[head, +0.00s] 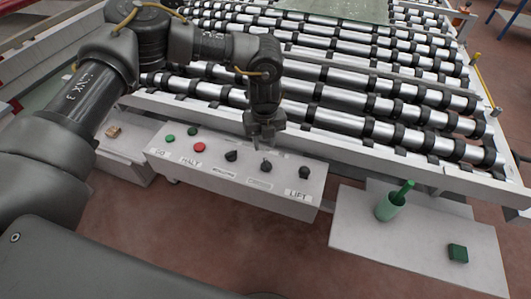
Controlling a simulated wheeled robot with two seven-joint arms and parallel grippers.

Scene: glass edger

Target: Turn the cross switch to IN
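The pale control panel (290,200) stands in front of the roller conveyor. It carries a green GO button (170,138), a red HALT button (199,147) and three black knobs. The left knob (231,156) and the right knob (305,172), above the LIFT label, show clearly. The middle knob (265,166) is just below my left gripper (262,146), with a small label under it. The small labels are too blurred to read, so I cannot tell which knob is the cross switch. My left gripper points down; its finger opening and any contact are unclear. My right gripper is out of view.
The roller conveyor (330,75) fills the back, with a glass sheet (350,8) at its far end. A white side table (400,245) at right holds a green cup (389,207) with a green stick, and a dark green block (457,253). A small tan block (113,131) lies left of the panel.

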